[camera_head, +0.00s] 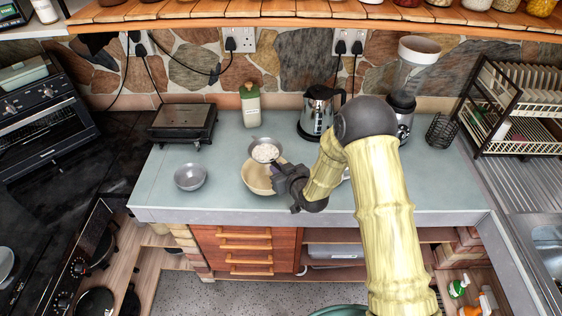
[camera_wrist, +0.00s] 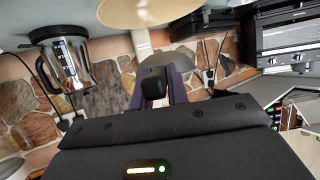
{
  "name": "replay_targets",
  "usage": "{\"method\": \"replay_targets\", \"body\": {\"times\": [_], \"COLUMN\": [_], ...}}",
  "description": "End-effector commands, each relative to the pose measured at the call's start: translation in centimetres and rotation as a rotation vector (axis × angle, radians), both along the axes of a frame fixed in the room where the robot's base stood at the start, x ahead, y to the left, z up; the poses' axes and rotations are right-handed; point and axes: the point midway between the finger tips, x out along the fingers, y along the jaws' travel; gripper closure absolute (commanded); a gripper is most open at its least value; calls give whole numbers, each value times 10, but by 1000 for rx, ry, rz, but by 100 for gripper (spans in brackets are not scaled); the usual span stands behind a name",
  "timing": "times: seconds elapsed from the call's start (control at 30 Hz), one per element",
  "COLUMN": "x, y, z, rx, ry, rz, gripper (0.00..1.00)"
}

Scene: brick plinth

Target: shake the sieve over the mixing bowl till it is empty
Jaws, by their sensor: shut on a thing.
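The sieve (camera_head: 266,151) is a grey round mesh with a white powdery heap (camera_head: 265,154) in it. It is in the head view, above the back part of the cream mixing bowl (camera_head: 256,184). My gripper (camera_head: 277,174) is shut on the sieve's handle, at the right side of the bowl. The handle is mostly hidden by the jaws. In the wrist view the jaws (camera_wrist: 168,88) show dark in the middle, and a cream rounded surface, probably the bowl, is cut off at the top. The bowl's inside is partly hidden by the sieve and gripper.
A small grey bowl (camera_head: 190,177) stands to the left on the counter (camera_head: 222,205). A blender (camera_head: 403,103) stands behind my arm. The front left counter is clear.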

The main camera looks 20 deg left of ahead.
Motion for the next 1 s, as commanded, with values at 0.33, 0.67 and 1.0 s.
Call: {"method": "replay_targets", "body": {"times": [0.33, 0.67, 1.0], "x": [-3, -1, -1], "y": [6, 3, 2], "z": [0, -10, -29], "rx": [1, 0, 0], "ry": [-1, 0, 0], "rz": [10, 4, 3], "gripper": [100, 100, 100]}}
